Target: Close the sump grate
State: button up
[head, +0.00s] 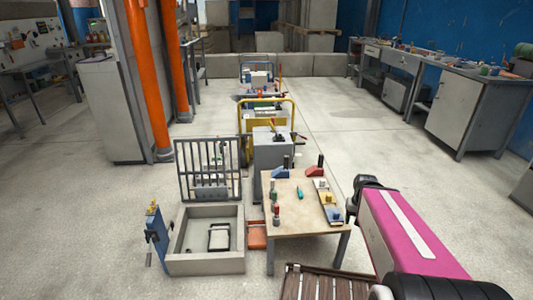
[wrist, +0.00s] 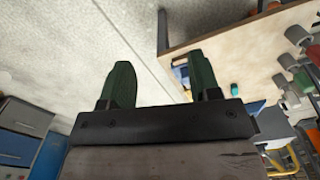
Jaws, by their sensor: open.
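The sump (head: 180,267) is a low pale square box on the floor at lower left in the head view. Its barred dark grate (head: 208,160) stands upright along the far rim, so the sump is open at the top. A small frame-like object (head: 219,237) shows inside it. My gripper (wrist: 158,65) shows in the wrist view with two green fingers spread apart and nothing between them. It is away from the grate, which does not show in the wrist view. I cannot make out the gripper in the head view, where my arm is at the right.
A small table (head: 295,222) with bottles and tools stands right of the sump; it also shows in the wrist view (wrist: 240,40). A blue post-like stand (head: 155,235) is at the sump's left. A slatted wooden piece (head: 325,284) lies in front. Open floor is at left.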

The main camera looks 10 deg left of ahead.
aim_at(210, 172)
jog(key=u, duration=1.6)
jog(key=i+j+u, duration=0.2)
jog(key=j, duration=0.15)
jog(key=j+u, duration=0.15)
jog(key=j, duration=0.2)
jog(key=i+j+u, duration=0.15)
jog(key=j+u, duration=0.25)
jog(key=i+j+u, duration=0.2)
jog(key=u, duration=0.15)
jog(key=i+j+u, duration=0.25)
jog(key=u, duration=0.15)
jog(key=i+j+u, duration=0.45)
jog(key=i, duration=0.6)
jog(key=i+l+z, duration=0.15)
jog(key=i+z, duration=0.2)
jog(key=z, duration=0.15)
jog(key=i+z, duration=0.7)
jog(key=z, duration=0.25)
jog(key=i+l+z, duration=0.15)
jog(key=i+z, duration=0.3)
jog(key=i, duration=0.35)
jog(key=i+j+z, duration=0.15)
jog(key=i+z, duration=0.3)
jog(key=i, duration=0.4)
jog(key=i+z, duration=0.45)
jog(key=i+j+z, duration=0.25)
jog(key=i+z, duration=0.15)
jog(key=i+j+z, duration=0.45)
jog(key=i, duration=0.15)
jog(key=l, duration=0.1)
